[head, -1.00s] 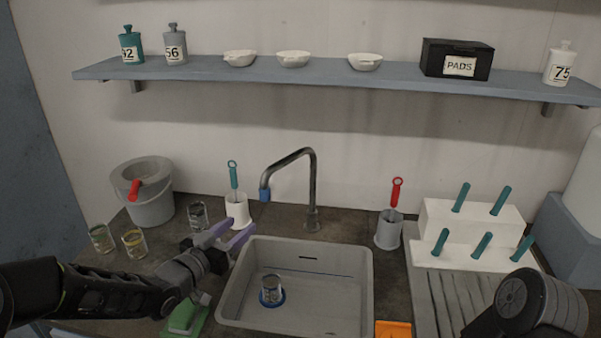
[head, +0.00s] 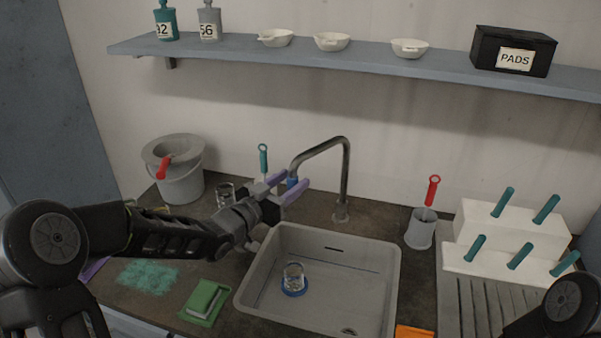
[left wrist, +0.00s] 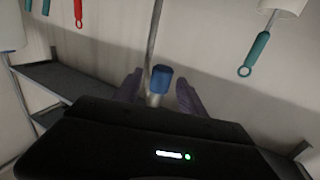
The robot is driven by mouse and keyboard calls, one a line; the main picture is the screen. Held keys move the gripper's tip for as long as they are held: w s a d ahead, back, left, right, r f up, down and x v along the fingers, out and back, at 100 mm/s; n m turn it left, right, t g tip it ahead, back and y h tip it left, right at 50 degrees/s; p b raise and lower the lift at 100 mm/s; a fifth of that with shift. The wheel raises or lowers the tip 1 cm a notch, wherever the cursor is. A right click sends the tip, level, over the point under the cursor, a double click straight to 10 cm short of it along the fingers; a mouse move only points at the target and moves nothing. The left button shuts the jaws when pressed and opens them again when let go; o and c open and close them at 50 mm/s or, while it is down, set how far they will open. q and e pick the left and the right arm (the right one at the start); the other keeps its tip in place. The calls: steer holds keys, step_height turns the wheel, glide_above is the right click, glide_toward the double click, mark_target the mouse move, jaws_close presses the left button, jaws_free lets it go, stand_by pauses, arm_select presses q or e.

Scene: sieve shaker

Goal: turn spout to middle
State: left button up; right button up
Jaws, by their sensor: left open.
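The tap's grey spout (head: 345,165) rises behind the sink and bends over to the left. Its blue tip (head: 292,182) hangs near the sink's back left corner. My left gripper (head: 286,185) is open at the tip. In the left wrist view the blue tip (left wrist: 161,78) lies between the two purple fingers (left wrist: 159,93), with a gap visible on each side. The grey sink (head: 385,265) holds a glass beaker (head: 293,273) on a blue ring. My right gripper is out of view; only part of that arm shows at lower right.
A grey bucket (head: 180,185) with a red handle stands at back left. A teal-handled brush (head: 263,160) is behind my left gripper. A grey holder (head: 421,232) with a red-handled tool stands right of the tap.

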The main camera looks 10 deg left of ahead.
arm_select(q)
steer(key=x, duration=0.4)
steer(key=shift+p, duration=0.35)
jaws_close()
stand_by(1.1)
